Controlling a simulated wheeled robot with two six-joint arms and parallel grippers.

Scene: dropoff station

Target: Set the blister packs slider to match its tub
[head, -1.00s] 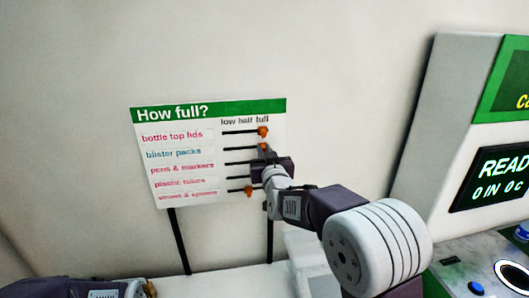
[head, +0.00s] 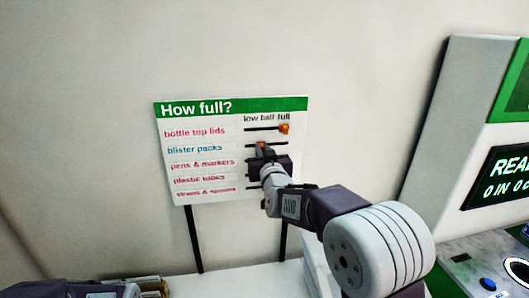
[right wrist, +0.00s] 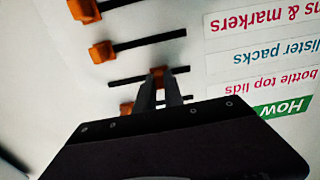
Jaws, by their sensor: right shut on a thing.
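The "How full?" board (head: 200,153) stands upright with rows of slider tracks. In the head view my right gripper (head: 262,153) is at the blister packs row, and its fingers partly hide the orange slider (head: 262,145). The right wrist view is upside down against the labels. There my right gripper (right wrist: 159,88) is shut on the blister packs slider (right wrist: 157,73), near the middle of its track, below the "half" mark. The blister packs label (head: 195,148) is blue. My left arm shows only at the lower left edge; its gripper is out of view.
The bottle top lids slider (head: 284,129) is at its full end, close to my gripper. The pens & markers slider (right wrist: 102,52) sits at its track's full end. A dark display (head: 500,178) and a grey counter (head: 485,255) are at the right.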

